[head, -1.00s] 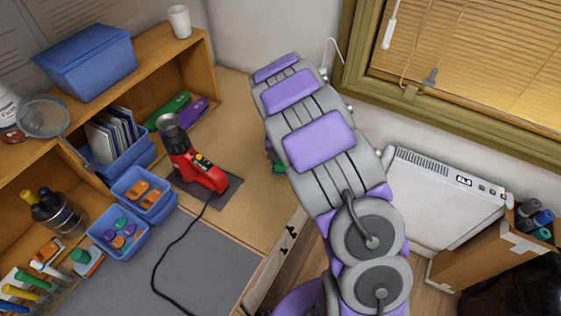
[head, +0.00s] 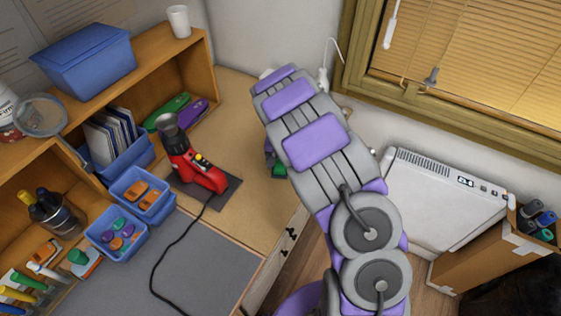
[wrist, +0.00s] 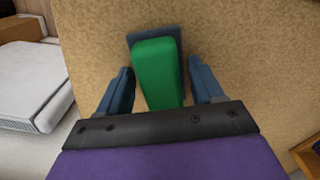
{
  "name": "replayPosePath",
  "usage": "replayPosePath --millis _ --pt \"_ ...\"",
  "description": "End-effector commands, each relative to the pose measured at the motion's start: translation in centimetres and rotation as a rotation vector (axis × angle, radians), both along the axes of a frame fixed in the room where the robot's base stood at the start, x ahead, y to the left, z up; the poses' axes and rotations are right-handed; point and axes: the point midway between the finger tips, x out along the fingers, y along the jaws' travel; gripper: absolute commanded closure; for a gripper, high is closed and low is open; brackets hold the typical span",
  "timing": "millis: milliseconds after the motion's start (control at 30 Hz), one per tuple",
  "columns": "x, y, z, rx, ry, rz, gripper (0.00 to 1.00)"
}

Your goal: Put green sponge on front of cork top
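The green sponge (wrist: 157,72) is a long green block in the wrist view, lying between the two fingers of my gripper (wrist: 164,84). The fingers are apart, with a gap to the right of the sponge; contact on the left is hard to tell. A dark blue-grey piece (wrist: 170,34) shows under or behind its far end. The tan cork top (wrist: 245,60) spreads around them. In the head view the cork top (head: 240,120) is right of the shelf. A bit of the sponge (head: 279,171) shows beside my arm, which hides the gripper.
A red heat tool (head: 195,168) stands on a dark pad on the cork top, its black cord trailing forward over a grey mat (head: 205,262). Blue bins (head: 120,232) line the left. A white appliance (head: 435,205) stands to the right. The cork between tool and arm is clear.

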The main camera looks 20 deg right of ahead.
Motion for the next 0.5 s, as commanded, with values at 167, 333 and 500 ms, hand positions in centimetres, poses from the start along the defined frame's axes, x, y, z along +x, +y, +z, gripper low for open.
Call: replayPosePath --millis 167,333,500 --pt "0.0 0.0 0.01 0.0 0.0 0.0 0.17" --pt "0.0 0.0 0.01 0.0 0.0 0.0 0.17" --pt "0.01 0.01 0.36 0.0 -0.001 0.0 0.17"
